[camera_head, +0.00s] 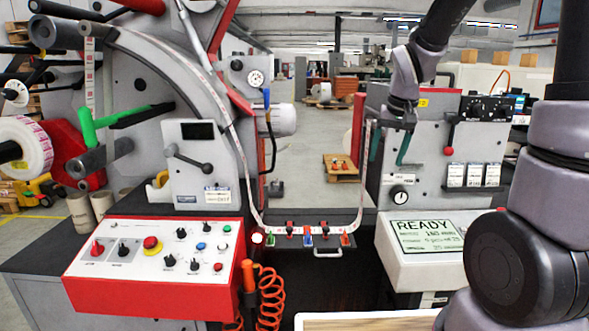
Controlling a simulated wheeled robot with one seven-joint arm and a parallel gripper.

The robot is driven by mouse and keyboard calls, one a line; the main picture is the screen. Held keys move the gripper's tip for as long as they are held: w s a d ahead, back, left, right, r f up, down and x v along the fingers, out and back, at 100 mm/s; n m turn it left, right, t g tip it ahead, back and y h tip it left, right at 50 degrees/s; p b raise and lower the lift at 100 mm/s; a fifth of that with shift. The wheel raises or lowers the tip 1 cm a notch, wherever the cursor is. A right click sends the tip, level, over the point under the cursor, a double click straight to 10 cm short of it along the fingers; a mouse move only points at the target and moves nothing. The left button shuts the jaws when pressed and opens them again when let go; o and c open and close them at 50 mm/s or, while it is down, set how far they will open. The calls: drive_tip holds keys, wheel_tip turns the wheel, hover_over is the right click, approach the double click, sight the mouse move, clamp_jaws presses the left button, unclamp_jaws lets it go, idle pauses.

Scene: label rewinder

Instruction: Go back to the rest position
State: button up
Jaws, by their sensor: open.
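My gripper (389,158) hangs in front of the grey right-hand machine unit, right of the picture's middle. It points down, and its two teal fingers are apart with nothing seen between them. The white label strip (364,180) runs up close to the left finger; I cannot tell whether they touch. The strip comes down from the curved grey arm of the rewinder (185,70) and dips across a small platform (310,240) with red, blue and green parts, below and left of my gripper.
A red-framed control panel (150,262) with knobs and buttons stands at the lower left. An orange coiled hose (268,298) hangs beside it. A display (428,235) reading READY sits at the lower right. A wooden board edge (370,322) shows at the bottom. Open floor lies behind the gap.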

drive_tip(key=s+d+r+m+t+y, duration=0.1)
drive_tip(key=s+r+t, duration=0.2)
drive_tip(key=s+r, duration=1)
drive_tip(key=s, duration=0.4)
drive_tip(key=shift+d+r+m+t, duration=0.15)
drive_tip(key=shift+r+m+t, duration=0.25)
